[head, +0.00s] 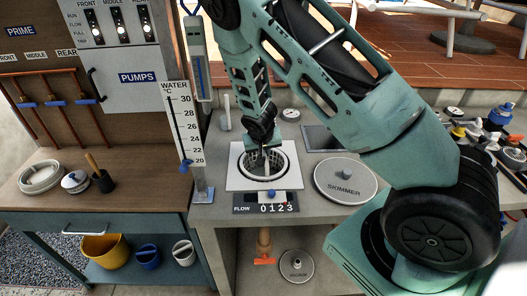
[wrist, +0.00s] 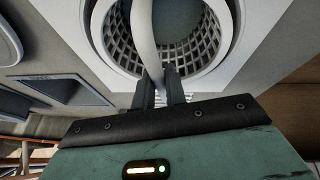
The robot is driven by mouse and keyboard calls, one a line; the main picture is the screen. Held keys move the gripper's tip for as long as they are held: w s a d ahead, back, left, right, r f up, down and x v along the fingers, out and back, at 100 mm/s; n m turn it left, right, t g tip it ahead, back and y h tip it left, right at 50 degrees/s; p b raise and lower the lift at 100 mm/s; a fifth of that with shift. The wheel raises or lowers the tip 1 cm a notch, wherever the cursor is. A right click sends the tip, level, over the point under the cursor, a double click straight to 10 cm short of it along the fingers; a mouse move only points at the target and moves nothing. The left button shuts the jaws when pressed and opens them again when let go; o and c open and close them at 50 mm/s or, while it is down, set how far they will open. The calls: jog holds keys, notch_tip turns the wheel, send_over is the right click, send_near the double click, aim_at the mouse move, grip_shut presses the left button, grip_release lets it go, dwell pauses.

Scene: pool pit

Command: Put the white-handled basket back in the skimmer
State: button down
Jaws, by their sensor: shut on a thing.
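The white-handled basket (wrist: 205,62) is a pale lattice basket seen inside the round skimmer opening in the wrist view; it also shows there in the head view (head: 252,168). Its white handle (wrist: 145,35) rises between the fingers. My gripper (wrist: 160,82) is shut on this handle, and in the head view it points down over the opening. The skimmer (head: 234,181) is a white square plate with a dark-rimmed round hole. How deep the basket sits, and whether it rests on anything, I cannot tell.
The round grey SKIMMER lid (head: 345,182) lies on the counter to the right. A flow counter (head: 266,202) is in front of the opening, and a water thermometer post (head: 190,120) stands to the left. Valves and bottles (head: 500,130) crowd the far right.

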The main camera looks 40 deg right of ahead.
jog(key=shift+f+b, duration=1.55)
jog(key=shift+f, duration=0.55)
jog(key=shift+f+b, duration=2)
jog(key=shift+f, duration=0.6)
jog(key=c, duration=1.2)
grip_release()
jog(key=shift+r, duration=0.15)
jog(key=shift+r+p, duration=1.45)
jog(key=shift+r, duration=0.9)
